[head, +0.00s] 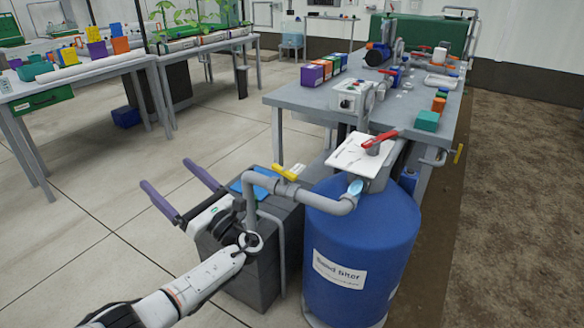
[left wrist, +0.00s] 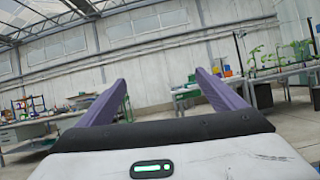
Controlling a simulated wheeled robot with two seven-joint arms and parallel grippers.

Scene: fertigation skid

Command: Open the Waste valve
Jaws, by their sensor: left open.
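A grey pipe valve with a yellow lever handle (head: 285,172) sits on the pipe beside the blue tank. A red lever handle (head: 380,138) sits above the tank near a white plate. No label reading Waste is legible, so I cannot tell which valve it is. My left gripper (head: 166,173) is open and empty, left of the yellow handle and apart from it. Its two purple fingers point to the upper left, away from the valves. In the left wrist view, the spread fingers (left wrist: 161,80) have nothing between them. My right gripper is not in view.
The blue tank (head: 362,240), labelled as a sand filter, and the grey pipe (head: 252,195) stand close to my left arm. A dark grey box (head: 270,270) is behind the wrist. A grey bench (head: 310,98) with boxes stands behind.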

